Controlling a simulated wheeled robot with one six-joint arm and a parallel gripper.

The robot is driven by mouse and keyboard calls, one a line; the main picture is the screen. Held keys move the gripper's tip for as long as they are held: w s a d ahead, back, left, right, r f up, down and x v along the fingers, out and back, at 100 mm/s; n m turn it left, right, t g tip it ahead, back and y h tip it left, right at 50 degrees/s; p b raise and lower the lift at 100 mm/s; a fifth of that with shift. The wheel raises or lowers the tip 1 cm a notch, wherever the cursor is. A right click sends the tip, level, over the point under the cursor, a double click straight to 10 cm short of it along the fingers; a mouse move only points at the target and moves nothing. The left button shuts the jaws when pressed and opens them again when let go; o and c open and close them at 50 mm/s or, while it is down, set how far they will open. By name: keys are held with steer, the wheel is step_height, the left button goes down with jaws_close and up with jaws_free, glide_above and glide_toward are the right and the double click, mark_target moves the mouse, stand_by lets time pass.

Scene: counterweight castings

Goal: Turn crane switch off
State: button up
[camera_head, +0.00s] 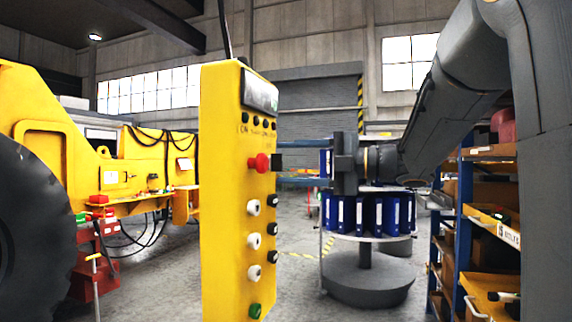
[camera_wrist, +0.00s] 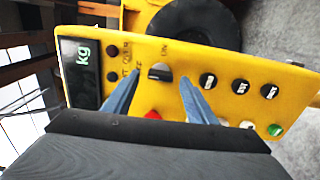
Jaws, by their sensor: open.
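The yellow crane pendant (camera_head: 224,200) hangs upright from a cable in the middle of the head view. It also fills much of the wrist view (camera_wrist: 225,62). The black rotary switch (camera_wrist: 160,72) sits on its face, with small lettering around it; in the head view it is a dark knob (camera_head: 276,161) beside the red button (camera_head: 260,163). My gripper (camera_head: 281,162) is level with the switch, pointing at the panel. In the wrist view my gripper (camera_wrist: 159,76) is open, one finger on each side of the switch. Whether either finger touches it I cannot tell.
The pendant also carries a display (camera_wrist: 80,72), and white-ringed buttons (camera_head: 254,208) and a green one (camera_head: 255,310) below the switch. A round stand with blue binders (camera_head: 370,214) is behind my gripper. Shelving (camera_head: 480,225) is right; a yellow machine (camera_head: 150,160) is left.

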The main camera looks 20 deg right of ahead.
steer(key=v, duration=0.6)
steer(key=shift+d, duration=0.15)
